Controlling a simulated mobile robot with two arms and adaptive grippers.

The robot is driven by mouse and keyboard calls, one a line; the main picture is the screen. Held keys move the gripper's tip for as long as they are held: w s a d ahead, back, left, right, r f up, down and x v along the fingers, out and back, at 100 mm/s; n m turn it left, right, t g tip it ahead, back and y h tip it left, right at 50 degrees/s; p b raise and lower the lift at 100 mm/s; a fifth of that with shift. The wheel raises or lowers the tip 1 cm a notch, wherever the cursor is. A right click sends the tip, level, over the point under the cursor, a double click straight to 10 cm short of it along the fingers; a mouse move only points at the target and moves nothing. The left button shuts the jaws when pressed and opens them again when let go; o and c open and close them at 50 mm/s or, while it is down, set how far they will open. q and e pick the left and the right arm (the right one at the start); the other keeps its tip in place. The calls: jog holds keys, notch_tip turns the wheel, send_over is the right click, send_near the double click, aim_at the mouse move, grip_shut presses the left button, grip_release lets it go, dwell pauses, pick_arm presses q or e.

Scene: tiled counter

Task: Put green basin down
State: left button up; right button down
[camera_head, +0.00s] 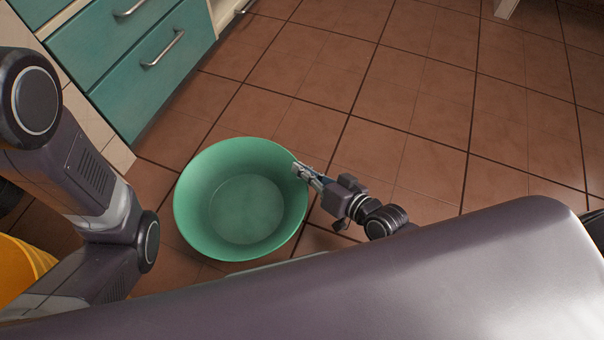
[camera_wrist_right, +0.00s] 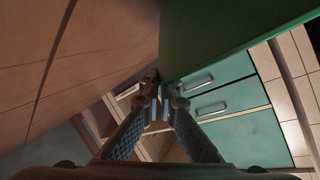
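The green basin (camera_head: 245,208) is round, empty and upright in the head view, left of the middle over the tiled floor. Whether its bottom touches the floor is hard to tell. My right gripper (camera_head: 300,170) is at the basin's right rim, with its fingers closed on that rim. In the right wrist view the basin's green wall (camera_wrist_right: 215,35) fills the upper middle and runs down to the fingertips (camera_wrist_right: 161,103) of my right gripper. My left arm shows at the left of the head view, but its gripper is out of sight.
Teal drawers (camera_head: 140,55) with metal handles stand at the upper left of the head view; they also show in the right wrist view (camera_wrist_right: 225,98). A yellow-orange container (camera_head: 22,268) is at the lower left. The brown tiled floor (camera_head: 420,105) is clear beyond and right of the basin.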

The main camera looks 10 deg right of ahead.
jog(key=shift+f, duration=0.1)
jog(key=shift+f, duration=0.2)
jog(key=c, duration=2.2)
grip_release()
jog(key=shift+o, duration=0.2)
jog(key=shift+r, duration=0.1)
